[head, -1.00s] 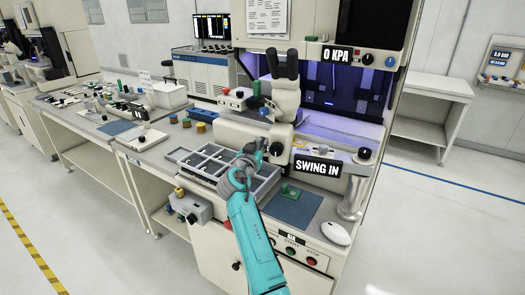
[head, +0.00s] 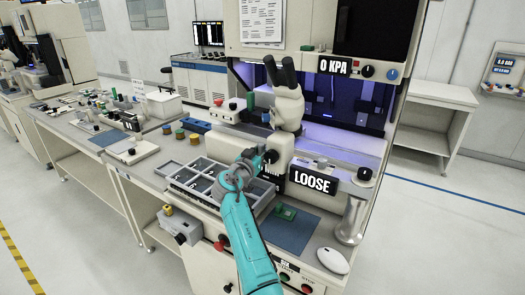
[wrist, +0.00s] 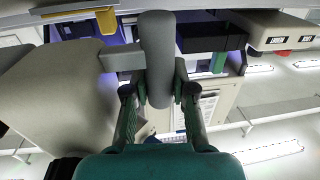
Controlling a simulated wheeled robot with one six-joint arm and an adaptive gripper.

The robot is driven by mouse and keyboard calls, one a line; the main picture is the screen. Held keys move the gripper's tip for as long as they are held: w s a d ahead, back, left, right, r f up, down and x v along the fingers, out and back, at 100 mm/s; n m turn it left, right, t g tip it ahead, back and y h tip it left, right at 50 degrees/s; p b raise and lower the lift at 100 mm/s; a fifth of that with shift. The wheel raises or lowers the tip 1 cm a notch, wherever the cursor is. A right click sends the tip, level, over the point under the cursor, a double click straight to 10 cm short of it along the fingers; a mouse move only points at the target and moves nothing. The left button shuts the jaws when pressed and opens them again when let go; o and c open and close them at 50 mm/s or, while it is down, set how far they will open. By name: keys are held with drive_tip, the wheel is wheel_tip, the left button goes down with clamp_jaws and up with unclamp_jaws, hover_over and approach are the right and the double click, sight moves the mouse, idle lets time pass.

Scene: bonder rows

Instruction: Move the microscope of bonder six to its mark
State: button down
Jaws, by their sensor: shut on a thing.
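The microscope (head: 288,108) is a cream head with two dark eyepieces, standing over bonder six, whose front label is partly hidden by my arm. My gripper (head: 258,157) is at its lower left side in the head view. In the wrist view my gripper (wrist: 157,92) is shut on a grey rounded handle (wrist: 157,45), one finger on each side. A short grey bar joins this handle to a cream body (wrist: 62,85). The sign (head: 313,180) below the microscope reads LOOSE. I cannot make out the mark.
A grey compartment tray (head: 180,182) lies left of my gripper. A blue mat (head: 290,235) with a green piece (head: 286,212), a white mouse (head: 333,260) and a metal cylinder (head: 352,220) are on the right. A black knob (head: 270,155) is close to my gripper.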

drive_tip(key=c, duration=1.2)
unclamp_jaws()
drive_tip(key=shift+w+f, duration=0.1)
drive_tip(key=shift+w, duration=0.05)
drive_tip(key=shift+d, duration=0.1)
drive_tip(key=v, duration=1.2)
